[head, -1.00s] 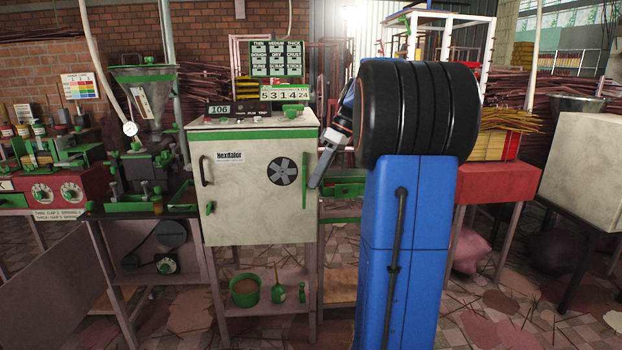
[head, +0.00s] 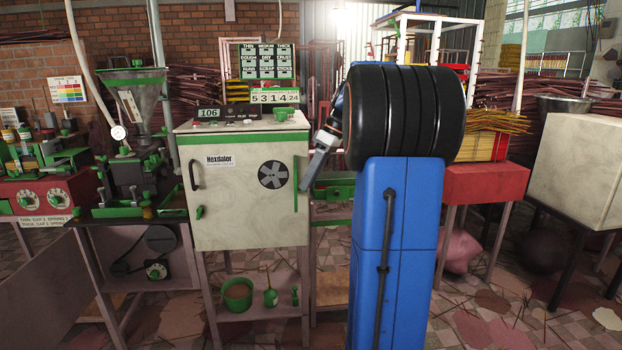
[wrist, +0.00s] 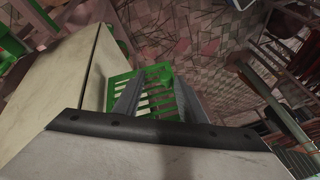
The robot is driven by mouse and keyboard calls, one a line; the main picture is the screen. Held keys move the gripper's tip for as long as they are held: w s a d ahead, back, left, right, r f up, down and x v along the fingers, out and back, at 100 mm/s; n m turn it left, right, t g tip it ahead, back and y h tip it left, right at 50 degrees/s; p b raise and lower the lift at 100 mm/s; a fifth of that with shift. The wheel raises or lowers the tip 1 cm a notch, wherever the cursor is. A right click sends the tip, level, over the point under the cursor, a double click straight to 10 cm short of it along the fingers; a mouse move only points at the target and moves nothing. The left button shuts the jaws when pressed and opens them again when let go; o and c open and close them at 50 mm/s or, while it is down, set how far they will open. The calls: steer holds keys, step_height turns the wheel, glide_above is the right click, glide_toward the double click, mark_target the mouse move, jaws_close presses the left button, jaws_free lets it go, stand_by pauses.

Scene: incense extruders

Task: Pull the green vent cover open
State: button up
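The green vent cover (wrist: 155,98) shows in the wrist view as a slatted green panel beside the pale cabinet, with a rounded green piece on it. My gripper (wrist: 159,78) is open, its two grey fingers apart with the slats showing between and beyond them. I cannot tell whether they touch it. In the head view my gripper (head: 307,185) points down at the right edge of the pale cabinet (head: 235,220), close to an upright green strip (head: 295,172). The slatted face cannot be made out in the head view. The cabinet's front door looks shut.
A green-and-grey machine with a hopper (head: 135,95) stands left of the cabinet. A green pot (head: 237,293) and bottle (head: 270,297) sit on the shelf below. A red table (head: 485,183) stands at right. Scattered sticks lie on the tiled floor.

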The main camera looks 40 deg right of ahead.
steer(key=v, duration=1.7)
steer(key=shift+d, duration=0.15)
steer(key=shift+s+r, duration=0.1)
steer(key=shift+r, duration=0.05)
